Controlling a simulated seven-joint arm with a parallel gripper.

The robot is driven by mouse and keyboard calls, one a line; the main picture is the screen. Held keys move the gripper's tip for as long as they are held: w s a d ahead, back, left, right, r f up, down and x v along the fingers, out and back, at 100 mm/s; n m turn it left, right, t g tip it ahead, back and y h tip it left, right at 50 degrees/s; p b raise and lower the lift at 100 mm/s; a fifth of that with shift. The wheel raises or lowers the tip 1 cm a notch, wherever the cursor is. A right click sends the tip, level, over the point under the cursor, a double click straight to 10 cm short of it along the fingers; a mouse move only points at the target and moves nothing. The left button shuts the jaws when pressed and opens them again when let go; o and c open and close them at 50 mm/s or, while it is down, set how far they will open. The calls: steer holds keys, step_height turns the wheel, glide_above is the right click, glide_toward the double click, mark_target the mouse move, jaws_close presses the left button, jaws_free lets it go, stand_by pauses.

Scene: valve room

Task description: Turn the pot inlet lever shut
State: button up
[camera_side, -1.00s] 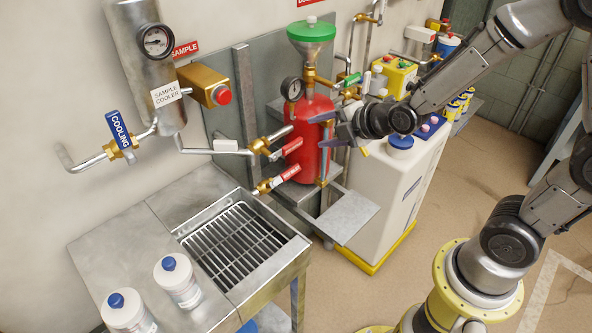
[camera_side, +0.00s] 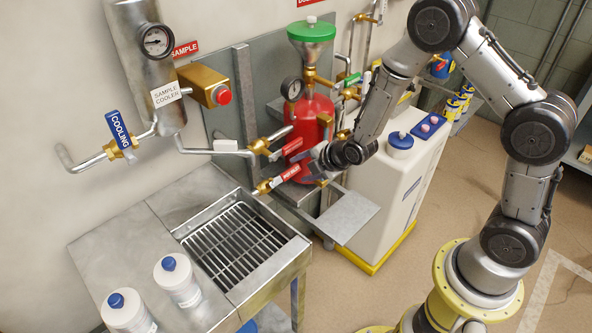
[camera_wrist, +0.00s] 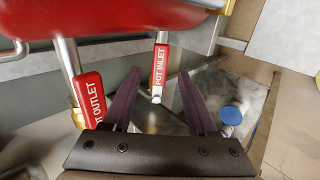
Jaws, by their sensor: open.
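The pot inlet lever (camera_wrist: 160,64) has a red grip labelled POT INLET and a pale tip. In the wrist view it appears between my open fingers, with no contact visible. The pot outlet lever (camera_wrist: 91,96), also red, is left of my left finger. My gripper (camera_wrist: 161,76) is open and empty. In the side view my gripper (camera_side: 317,163) is just right of two red levers, an upper one (camera_side: 292,146) and a lower one (camera_side: 290,172). Their labels are too small there to tell apart. The red pot (camera_side: 312,115) is behind my gripper.
A metal sink with a grate (camera_side: 240,240) is below the levers. Two white bottles with blue caps (camera_side: 180,280) stand on the bench. A flat metal shelf (camera_side: 348,216) juts out below my gripper. A white tank (camera_side: 385,200) stands to the right.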

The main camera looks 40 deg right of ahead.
mark_target(293, 172)
steer(key=shift+x, duration=1.85)
jaws_close()
